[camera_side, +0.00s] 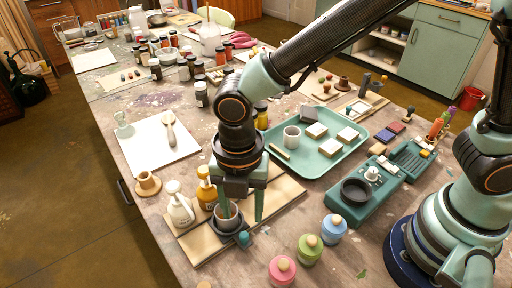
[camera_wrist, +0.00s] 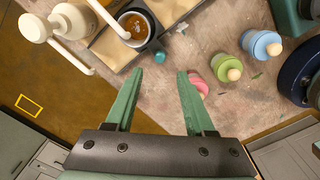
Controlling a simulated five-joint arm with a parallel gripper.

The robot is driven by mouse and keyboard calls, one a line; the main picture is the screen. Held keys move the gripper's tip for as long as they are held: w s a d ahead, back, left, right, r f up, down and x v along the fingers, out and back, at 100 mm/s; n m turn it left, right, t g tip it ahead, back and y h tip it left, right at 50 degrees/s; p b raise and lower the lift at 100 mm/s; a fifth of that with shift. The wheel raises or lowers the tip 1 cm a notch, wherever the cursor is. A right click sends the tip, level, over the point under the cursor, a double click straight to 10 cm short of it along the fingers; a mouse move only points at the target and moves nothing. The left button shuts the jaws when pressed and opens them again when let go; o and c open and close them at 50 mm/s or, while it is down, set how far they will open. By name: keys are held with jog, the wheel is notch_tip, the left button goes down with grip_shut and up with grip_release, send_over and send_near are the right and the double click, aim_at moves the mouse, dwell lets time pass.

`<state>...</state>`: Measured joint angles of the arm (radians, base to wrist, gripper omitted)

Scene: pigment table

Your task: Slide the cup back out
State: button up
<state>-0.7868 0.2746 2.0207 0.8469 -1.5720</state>
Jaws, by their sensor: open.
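A small cup (camera_side: 229,213) with brown contents sits in a dark square holder with a teal knob (camera_side: 243,238), beside two pump bottles. In the wrist view the cup (camera_wrist: 136,24) is at the top, with a white spout (camera_wrist: 105,15) to its left. My gripper (camera_side: 242,212) points down at the holder in the side view, partly covering the cup. In the wrist view my gripper (camera_wrist: 160,73) is open and empty, with its fingertips apart from the cup and below it in the picture.
A white pump bottle (camera_side: 180,210) and an amber one (camera_side: 207,192) stand left of the cup. Pink (camera_side: 282,271), green (camera_side: 310,250) and blue (camera_side: 333,229) jars stand to the front right.

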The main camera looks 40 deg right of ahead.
aim_at(244, 235)
notch_tip(244, 235, down, 7)
jog(key=shift+f, duration=0.1)
jog(key=shift+c, duration=0.3)
grip_shut()
dwell(1.4)
